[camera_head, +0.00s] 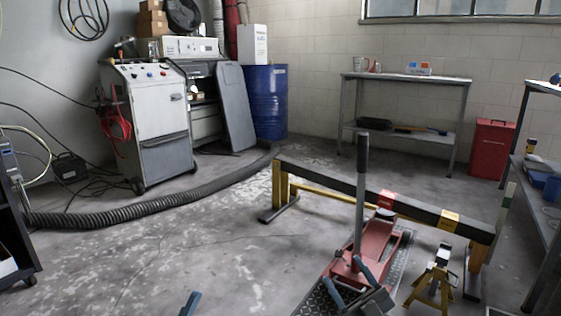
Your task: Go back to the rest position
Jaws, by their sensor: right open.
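My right gripper (341,269) is at the bottom, right of centre, with its two blue fingers spread and nothing between them. It appears in front of the red floor jack (374,243), whose lower part it partly hides. My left gripper (190,303) shows only as a blue fingertip at the bottom edge, left of centre, over bare floor. The rest of it is out of frame, so its opening is not visible.
A black beam barrier (330,181) on yellow legs crosses behind the jack. A yellow jack stand (433,280) stands right of it. A workbench (548,205) is at the right edge, a dark cart (14,235) at the left. A ribbed hose (150,205) crosses the floor; the centre-left floor is clear.

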